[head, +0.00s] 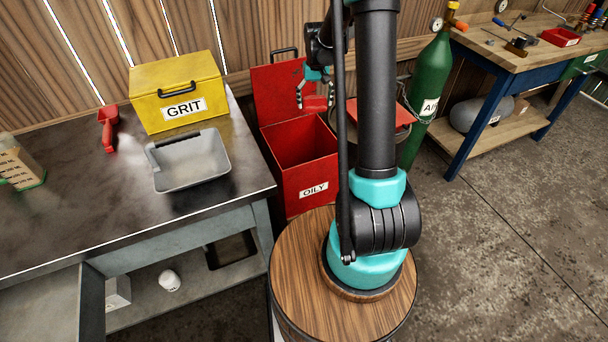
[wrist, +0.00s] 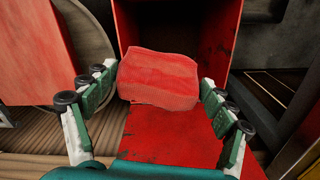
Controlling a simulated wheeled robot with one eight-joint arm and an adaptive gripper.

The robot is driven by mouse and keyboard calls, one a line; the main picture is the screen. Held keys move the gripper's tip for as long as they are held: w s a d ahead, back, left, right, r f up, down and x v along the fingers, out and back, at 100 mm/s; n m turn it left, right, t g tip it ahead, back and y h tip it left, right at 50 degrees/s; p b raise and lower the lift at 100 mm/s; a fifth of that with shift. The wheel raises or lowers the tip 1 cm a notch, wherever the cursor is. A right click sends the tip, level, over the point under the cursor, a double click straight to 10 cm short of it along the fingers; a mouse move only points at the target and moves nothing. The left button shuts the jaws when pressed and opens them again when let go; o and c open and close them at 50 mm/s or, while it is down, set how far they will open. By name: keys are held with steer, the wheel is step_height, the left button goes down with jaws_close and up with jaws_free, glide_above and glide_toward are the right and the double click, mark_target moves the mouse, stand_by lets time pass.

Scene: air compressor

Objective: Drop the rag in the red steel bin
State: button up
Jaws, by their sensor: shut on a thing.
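The red rag (wrist: 158,78) is held between the two sides of my gripper (wrist: 160,84) in the wrist view. In the head view the rag (head: 318,103) shows small under my gripper (head: 313,94). The red steel bin (head: 303,188), labelled OILY, stands on the floor with its lid (head: 273,88) tilted up at the back. The rag is in the air above the bin, near the raised lid. In the wrist view the red bin (wrist: 205,22) shows behind the rag, and part of its floor is hidden.
A red flat panel (head: 382,113) and a green gas cylinder (head: 428,95) stand right of the bin. The floor at right is clear.

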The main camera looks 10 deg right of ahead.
mark_target(305, 101)
steer(key=w+a+f, duration=0.1)
steer(key=a+f, duration=0.2)
steer(key=f, duration=0.9)
steer(key=shift+w+f, duration=0.25)
steer(key=shift+w, duration=0.15)
steer(key=shift+a, duration=0.1)
steer(key=o, duration=1.1)
step_height(305, 101, up, 12)
